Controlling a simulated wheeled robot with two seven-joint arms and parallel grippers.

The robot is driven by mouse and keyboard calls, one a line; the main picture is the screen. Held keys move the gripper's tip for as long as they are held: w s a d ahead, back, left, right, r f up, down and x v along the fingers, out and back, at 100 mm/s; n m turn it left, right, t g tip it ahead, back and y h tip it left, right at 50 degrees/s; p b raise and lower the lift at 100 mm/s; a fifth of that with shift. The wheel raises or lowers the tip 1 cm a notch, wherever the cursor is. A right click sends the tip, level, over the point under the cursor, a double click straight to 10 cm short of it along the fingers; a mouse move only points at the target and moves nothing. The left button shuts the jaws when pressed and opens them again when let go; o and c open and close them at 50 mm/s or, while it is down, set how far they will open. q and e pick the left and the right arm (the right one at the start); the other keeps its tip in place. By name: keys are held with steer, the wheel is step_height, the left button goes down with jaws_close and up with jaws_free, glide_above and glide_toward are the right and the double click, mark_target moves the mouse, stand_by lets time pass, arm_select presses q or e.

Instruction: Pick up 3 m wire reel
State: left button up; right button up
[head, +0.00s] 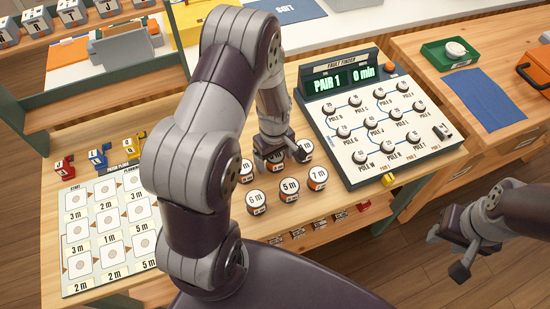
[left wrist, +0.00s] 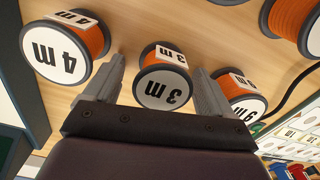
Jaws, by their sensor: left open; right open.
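The 3 m wire reel (left wrist: 162,88) has a grey rim, orange wire and a white top label. In the left wrist view it lies between the spread fingers of my left gripper (left wrist: 158,78), with no clear grip on it. In the head view my left gripper (head: 274,152) is over the back row of reels and hides part of it, so the 3 m label is not readable there. My right gripper (head: 462,256) is open and empty at the right, off the table.
A 4 m reel (left wrist: 66,46) and another reel (left wrist: 243,100) flank it closely. The 6 m (head: 256,201), 5 m (head: 289,188) and 7 m (head: 317,178) reels stand in front. A fault finder panel (head: 365,150) is right; a planning board (head: 107,238) is left.

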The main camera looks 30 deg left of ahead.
arm_select(q)
steer(key=shift+s+r, duration=0.1)
steer(key=shift+s, duration=0.1)
steer(key=c, duration=1.1)
steer(key=shift+c, duration=0.2)
steer(key=shift+r, duration=0.1)
